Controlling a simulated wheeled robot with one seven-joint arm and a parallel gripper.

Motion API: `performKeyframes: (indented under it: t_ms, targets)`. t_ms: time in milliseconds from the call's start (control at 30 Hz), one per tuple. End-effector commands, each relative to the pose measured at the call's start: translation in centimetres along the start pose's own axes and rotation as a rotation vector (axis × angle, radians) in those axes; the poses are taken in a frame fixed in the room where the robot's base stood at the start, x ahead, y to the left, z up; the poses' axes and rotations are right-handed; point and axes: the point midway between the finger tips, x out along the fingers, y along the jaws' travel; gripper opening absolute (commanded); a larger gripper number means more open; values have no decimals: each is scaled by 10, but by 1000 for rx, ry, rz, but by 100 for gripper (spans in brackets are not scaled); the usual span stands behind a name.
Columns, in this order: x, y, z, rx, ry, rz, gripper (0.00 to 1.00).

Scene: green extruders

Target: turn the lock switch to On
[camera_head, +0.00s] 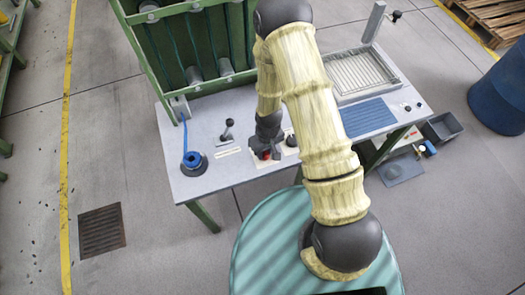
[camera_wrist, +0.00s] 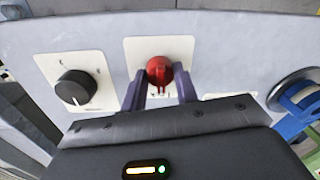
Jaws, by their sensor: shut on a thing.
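The lock switch is a red rotary knob (camera_wrist: 159,69) on a white plate (camera_wrist: 183,46) set in the grey panel. It shows in the wrist view, upper middle, and as a small red spot (camera_head: 266,155) in the head view. My gripper (camera_wrist: 161,78) has one purple finger on each side of the knob and is shut on it. In the head view my gripper (camera_head: 269,147) reaches down to the table top. The fingers cover part of the plate, and I cannot read the switch's markings or setting.
A black rotary knob (camera_wrist: 75,87) on its own white plate sits close by, left in the wrist view. A blue round part (camera_head: 193,160) and a black lever (camera_head: 227,130) stand on the table (camera_head: 222,176). A green frame (camera_head: 158,60) rises behind.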

Motion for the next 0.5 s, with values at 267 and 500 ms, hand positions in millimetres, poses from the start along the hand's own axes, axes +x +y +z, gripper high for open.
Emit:
performKeyframes:
  t_ms: [267,500]
  targets:
    - [0,-4,-2,-7,5,-1,51]
    - [0,-6,-2,-12,3,-1,51]
